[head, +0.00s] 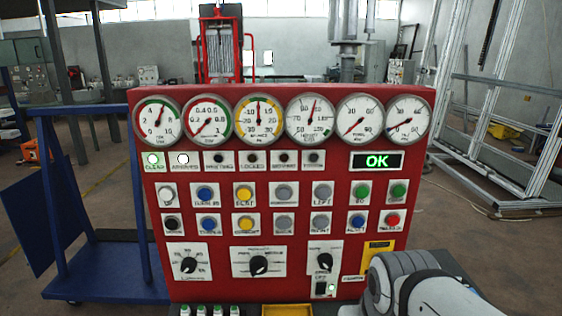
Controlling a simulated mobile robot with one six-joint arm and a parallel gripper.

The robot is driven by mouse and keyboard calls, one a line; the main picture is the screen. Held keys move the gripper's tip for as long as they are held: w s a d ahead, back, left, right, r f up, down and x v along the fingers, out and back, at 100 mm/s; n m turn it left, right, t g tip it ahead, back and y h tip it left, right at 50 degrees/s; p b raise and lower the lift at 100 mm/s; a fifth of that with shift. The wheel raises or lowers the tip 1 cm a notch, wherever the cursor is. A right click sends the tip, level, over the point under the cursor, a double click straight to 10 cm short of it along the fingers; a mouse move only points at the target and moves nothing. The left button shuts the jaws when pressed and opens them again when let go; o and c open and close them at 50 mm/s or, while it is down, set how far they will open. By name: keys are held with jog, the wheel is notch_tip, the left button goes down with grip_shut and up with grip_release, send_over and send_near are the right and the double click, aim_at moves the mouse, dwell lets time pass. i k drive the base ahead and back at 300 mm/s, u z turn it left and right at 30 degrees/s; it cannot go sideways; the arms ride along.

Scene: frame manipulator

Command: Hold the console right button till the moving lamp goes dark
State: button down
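The red console (275,95) stands upright in front of me. Its buttons sit in two rows. A grey button (321,221) in the lower row has a small label that appears to read RIGHT, below a similar button (322,193) that appears to read LEFT. Above them is a row of small lamps. The label of the moving lamp is too small to tell. My gripper is not visible; only my pale arm shows at bottom right.
Several round gauges line the console's top. A green OK display (377,161) is lit at upper right. Knobs (258,264) sit low on the panel. A blue cart (105,270) stands close on the left, and a metal frame (500,105) on the right.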

aim_at(321, 222)
jog(key=z, duration=1.7)
jog(key=k, duration=1.35)
jog(key=u, duration=0.95)
jog(key=i, duration=1)
jog(key=u, duration=0.15)
